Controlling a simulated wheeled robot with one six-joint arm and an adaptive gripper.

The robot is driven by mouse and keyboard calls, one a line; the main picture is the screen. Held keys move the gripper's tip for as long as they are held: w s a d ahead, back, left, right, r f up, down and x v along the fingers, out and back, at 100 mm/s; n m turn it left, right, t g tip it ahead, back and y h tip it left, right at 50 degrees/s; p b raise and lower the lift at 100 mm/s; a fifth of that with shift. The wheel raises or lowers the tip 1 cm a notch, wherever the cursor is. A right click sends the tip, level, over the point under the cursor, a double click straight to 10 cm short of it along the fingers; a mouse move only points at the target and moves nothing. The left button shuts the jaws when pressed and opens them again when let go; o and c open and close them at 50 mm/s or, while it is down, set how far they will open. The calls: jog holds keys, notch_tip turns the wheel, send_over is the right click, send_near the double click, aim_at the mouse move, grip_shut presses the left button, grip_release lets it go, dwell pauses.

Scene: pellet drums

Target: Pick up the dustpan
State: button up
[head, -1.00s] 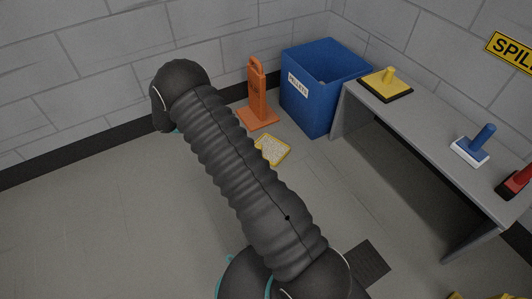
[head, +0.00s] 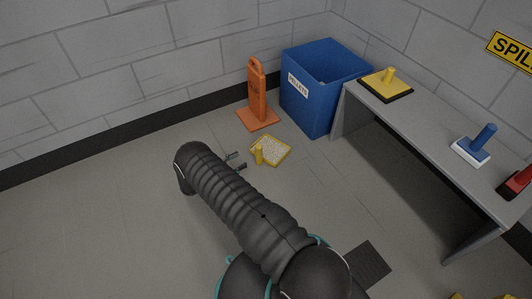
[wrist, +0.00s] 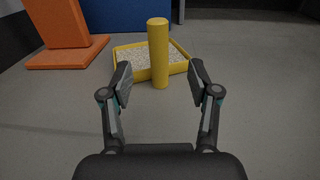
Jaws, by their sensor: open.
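The yellow dustpan (head: 273,150) lies on the floor in front of the blue bin, with pale pellets in its pan. Its thick yellow handle (head: 258,154) stands upright at the side toward my arm. In the wrist view the handle (wrist: 159,55) rises in front of the pan (wrist: 125,58). My gripper (head: 238,161) is open, and its fingers also show in the wrist view (wrist: 160,75). The handle appears between the two fingertips in that view, a little beyond them. No finger is seen touching it.
A blue bin labelled PELLETS (head: 312,98) stands in the corner behind the dustpan. An orange floor sign (head: 258,100) is close to its left. A grey bench (head: 412,118) with yellow, blue and red tools runs along the right. The floor to the left is clear.

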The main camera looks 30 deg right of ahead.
aim_at(259, 150)
jog(key=d, duration=0.3)
jog(key=w+d, duration=0.1)
jog(key=d, duration=0.7)
jog(key=shift+w+f, duration=0.1)
jog(key=shift+w, duration=0.15)
grip_shut()
